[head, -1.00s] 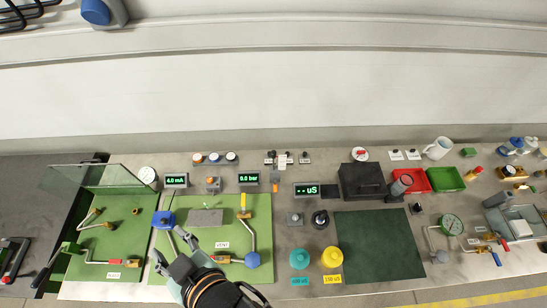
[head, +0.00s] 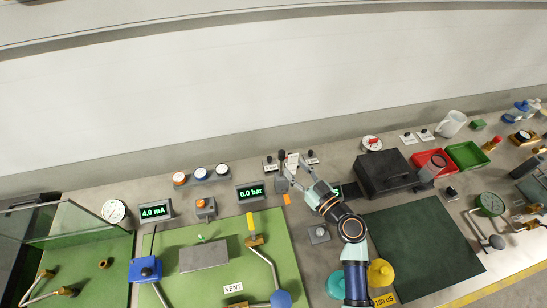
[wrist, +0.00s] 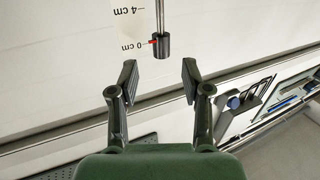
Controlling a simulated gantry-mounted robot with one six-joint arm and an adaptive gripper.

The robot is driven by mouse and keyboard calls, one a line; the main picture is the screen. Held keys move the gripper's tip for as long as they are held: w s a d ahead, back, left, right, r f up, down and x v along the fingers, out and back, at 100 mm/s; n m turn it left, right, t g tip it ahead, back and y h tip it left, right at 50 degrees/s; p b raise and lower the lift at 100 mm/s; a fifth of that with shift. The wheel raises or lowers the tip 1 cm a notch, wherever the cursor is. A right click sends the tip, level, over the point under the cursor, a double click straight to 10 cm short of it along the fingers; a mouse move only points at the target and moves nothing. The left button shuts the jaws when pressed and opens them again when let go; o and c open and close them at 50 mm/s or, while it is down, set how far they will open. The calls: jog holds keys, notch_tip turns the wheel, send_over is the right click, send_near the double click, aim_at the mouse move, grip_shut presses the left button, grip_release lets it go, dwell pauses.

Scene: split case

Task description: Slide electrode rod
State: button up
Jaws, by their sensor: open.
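The electrode rod (wrist: 161,15) is a thin grey rod with a dark cylindrical collar (wrist: 161,46) at its end in the wrist view. A white scale card (wrist: 130,22) beside it reads 0 cm and 4 cm, and a red mark by the collar sits at 0 cm. In the head view the white card (head: 292,159) stands at the back of the bench. My gripper (head: 297,172) is beside it; it also shows in the wrist view (wrist: 160,82) with its two fingers apart and empty. The collar lies just beyond the fingertips, roughly centred between them.
A dark box (head: 385,178) and a dark green mat (head: 425,250) lie to the right.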

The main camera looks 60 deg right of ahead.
aim_at(284, 157)
jog(key=x, duration=0.7)
jog(key=shift+w+r+p, duration=0.15)
jog(key=shift+w+p, duration=0.2)
grip_shut()
